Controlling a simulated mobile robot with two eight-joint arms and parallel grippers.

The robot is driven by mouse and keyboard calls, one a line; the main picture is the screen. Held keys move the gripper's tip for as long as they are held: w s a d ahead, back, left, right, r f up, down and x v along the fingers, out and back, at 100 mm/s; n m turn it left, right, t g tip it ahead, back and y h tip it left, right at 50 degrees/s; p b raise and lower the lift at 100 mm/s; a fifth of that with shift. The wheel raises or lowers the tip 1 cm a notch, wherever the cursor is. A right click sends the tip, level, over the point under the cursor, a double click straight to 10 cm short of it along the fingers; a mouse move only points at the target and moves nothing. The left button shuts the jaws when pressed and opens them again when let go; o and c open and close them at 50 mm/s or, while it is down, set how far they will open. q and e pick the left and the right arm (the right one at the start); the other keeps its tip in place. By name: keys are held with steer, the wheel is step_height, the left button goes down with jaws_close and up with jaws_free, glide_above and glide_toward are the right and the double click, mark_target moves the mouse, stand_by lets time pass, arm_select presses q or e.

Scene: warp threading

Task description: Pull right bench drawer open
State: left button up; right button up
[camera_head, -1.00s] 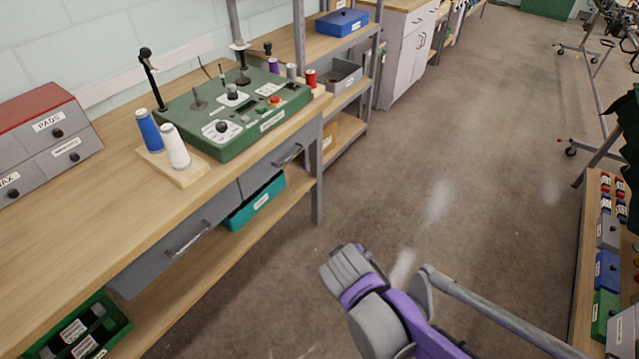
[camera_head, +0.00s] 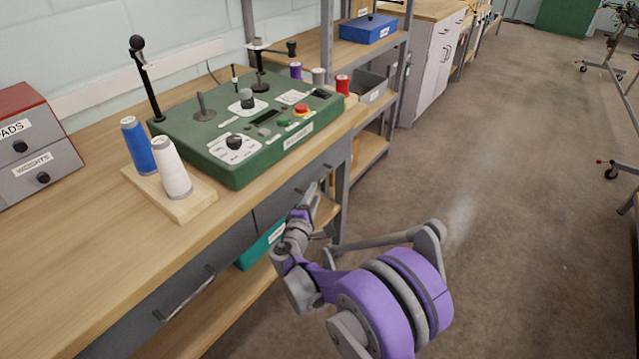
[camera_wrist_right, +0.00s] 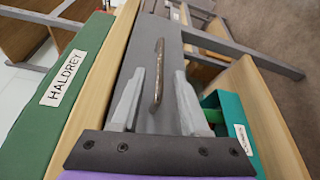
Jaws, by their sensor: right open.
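The right bench drawer (camera_head: 268,212) is a grey front under the wooden bench top, and it looks closed. My right gripper (camera_head: 309,193) is in front of this drawer and partly hides its handle. In the right wrist view, the metal bar handle (camera_wrist_right: 157,78) stands on the grey drawer front (camera_wrist_right: 168,38). The two open fingers of my right gripper (camera_wrist_right: 158,88) lie on either side of the handle, with gaps between them and the bar. Whether the fingertips reach past the bar is hard to tell. My left gripper is not in view.
A green control box (camera_head: 240,180) and a spool board (camera_head: 190,213) stand on the bench (camera_head: 75,260). A teal bin (camera_head: 262,243) sits on the lower shelf. The left drawer handle (camera_head: 186,294) sticks out nearby. The floor (camera_head: 480,260) to the right is clear.

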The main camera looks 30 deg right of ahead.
mark_target(320, 181)
steer(key=x, duration=0.7)
steer(key=shift+w+d+b, duration=0.2)
steer(key=shift+w+b, duration=0.05)
steer(key=shift+b, duration=0.1)
jaws_close()
stand_by(1.0)
